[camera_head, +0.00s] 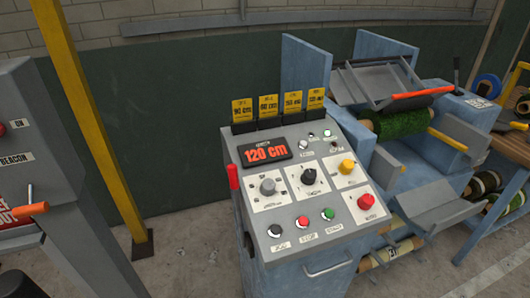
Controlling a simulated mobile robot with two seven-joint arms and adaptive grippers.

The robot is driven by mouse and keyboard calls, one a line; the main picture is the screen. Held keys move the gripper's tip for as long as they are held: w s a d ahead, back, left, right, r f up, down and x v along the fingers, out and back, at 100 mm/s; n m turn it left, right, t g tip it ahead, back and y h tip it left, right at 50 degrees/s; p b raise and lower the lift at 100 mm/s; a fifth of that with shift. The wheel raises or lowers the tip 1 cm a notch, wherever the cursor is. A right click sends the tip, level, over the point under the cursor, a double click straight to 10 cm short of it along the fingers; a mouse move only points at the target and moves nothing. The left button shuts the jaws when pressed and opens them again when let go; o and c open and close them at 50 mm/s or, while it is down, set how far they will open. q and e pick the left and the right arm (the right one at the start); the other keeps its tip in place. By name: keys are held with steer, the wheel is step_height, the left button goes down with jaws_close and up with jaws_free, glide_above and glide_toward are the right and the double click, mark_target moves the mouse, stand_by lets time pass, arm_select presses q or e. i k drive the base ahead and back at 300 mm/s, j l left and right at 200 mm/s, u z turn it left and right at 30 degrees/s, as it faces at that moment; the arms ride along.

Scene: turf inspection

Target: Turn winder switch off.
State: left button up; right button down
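A grey control console (300,200) stands in the middle of the view. Its sloped panel carries a grey knob (267,187), a black knob (309,176), a yellow knob (346,167) and a red knob (365,201), each on a white plate. The small labels are too blurred to tell surely which one is the winder switch, and the switch positions are unclear.
The console display (265,152) reads 120 cm, below several yellow cards. A red lever (233,177) stands at its left side. A blue machine with a green turf roll (402,122) is at right. A yellow post (92,120) and a grey cabinet (38,140) stand at left.

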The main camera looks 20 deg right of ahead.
mark_target(364, 203)
steer(key=z, duration=1.3)
